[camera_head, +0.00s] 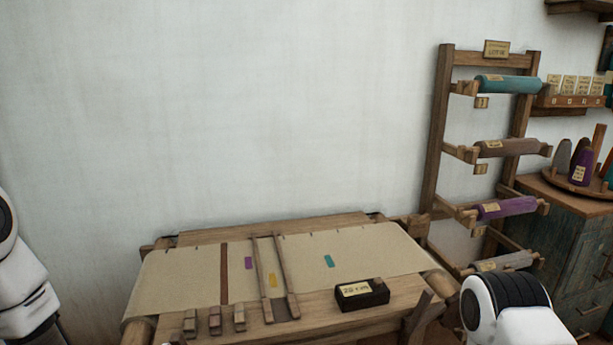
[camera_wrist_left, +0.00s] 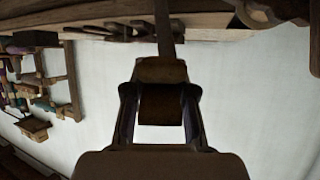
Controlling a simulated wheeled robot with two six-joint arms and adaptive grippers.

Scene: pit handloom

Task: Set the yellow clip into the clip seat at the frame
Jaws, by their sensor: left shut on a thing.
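In the left wrist view my left gripper (camera_wrist_left: 160,105) is shut on a dark brown piece (camera_wrist_left: 160,72); no yellow shows on it, so I cannot tell whether it is the yellow clip. In the head view this gripper and the piece are out of frame. The loom frame (camera_head: 330,305) stands low in the middle with cream cloth (camera_head: 180,277) across it. I cannot make out the clip seat. My right gripper is out of view.
Several small wooden blocks (camera_head: 215,320) sit on the loom's front beam, left of a black labelled box (camera_head: 362,288). Purple (camera_head: 248,263) and teal (camera_head: 328,261) patches mark the cloth. A roll rack (camera_head: 440,140) and a cabinet (camera_head: 565,230) stand at right.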

